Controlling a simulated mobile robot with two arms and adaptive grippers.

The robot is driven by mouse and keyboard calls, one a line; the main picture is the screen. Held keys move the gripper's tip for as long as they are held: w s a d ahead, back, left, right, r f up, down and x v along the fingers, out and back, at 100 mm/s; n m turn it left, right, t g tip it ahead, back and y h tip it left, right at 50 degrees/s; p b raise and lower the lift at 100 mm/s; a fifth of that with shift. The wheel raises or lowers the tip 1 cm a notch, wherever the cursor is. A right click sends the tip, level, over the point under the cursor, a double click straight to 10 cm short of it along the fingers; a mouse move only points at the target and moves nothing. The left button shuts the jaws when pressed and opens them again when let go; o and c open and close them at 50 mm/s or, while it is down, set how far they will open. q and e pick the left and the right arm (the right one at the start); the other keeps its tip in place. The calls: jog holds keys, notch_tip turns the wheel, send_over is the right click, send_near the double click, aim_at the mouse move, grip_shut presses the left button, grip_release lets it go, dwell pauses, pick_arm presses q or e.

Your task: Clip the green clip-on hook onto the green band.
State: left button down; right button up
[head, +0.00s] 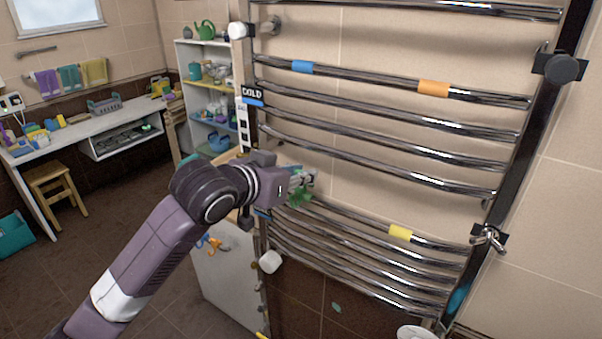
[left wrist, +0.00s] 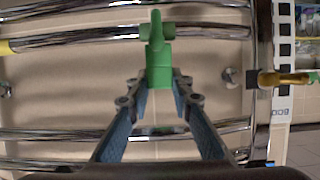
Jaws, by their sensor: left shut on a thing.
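My left gripper (head: 302,181) is shut on the green clip-on hook (left wrist: 158,68), in front of the left part of the towel ladder. In the left wrist view the hook sticks out beyond the two fingertips (left wrist: 155,92). In the head view the hook shows as a small green shape (head: 300,197) by the rail that carries the yellow band (head: 400,232). The hook's far end overlaps this rail in the wrist view. I cannot tell whether the green crosspiece there is the hook or the green band, or whether they touch. My right gripper is not in view.
The ladder's chrome rails (head: 400,155) also carry a blue band (head: 302,67) and an orange band (head: 433,89). A white shelf (head: 190,75) and a long table (head: 85,125) stand at the left.

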pick_arm(q)
jog(key=shift+f+b, duration=0.7)
jog(key=shift+f, duration=0.75)
jog(key=c, duration=1.7)
grip_release()
jog(key=shift+o, duration=0.2)
jog(key=shift+s+a+r, duration=0.15)
jog(key=shift+s+a, duration=0.05)
jog(key=shift+s, duration=0.05)
jog(key=v, duration=0.8)
jog(key=shift+s, duration=0.15)
